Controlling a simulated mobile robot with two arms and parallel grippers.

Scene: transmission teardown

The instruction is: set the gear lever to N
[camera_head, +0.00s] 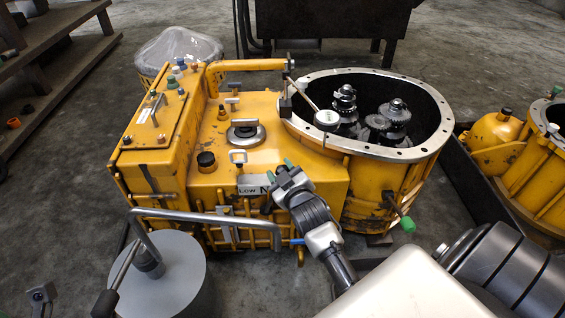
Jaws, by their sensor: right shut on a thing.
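The yellow transmission housing (315,172) stands on the floor in the middle of the head view. A pale plate (250,187) on its front reads "LOW" and the start of an "N"; my right gripper covers its right end. My right gripper (279,171), with green fingertips, is at the housing's front edge, at the "N" end of the plate. It is shut on the gear lever, which is mostly hidden by the jaws, so its exact position cannot be read. My left gripper is not in view.
The round opening (345,75) with gears (394,112) lies behind right of the gripper. A bent grey rod (205,216) runs across the front left, above a grey round drum (170,277). A second yellow housing (535,160) stands at right. Wooden shelves (60,70) stand at left.

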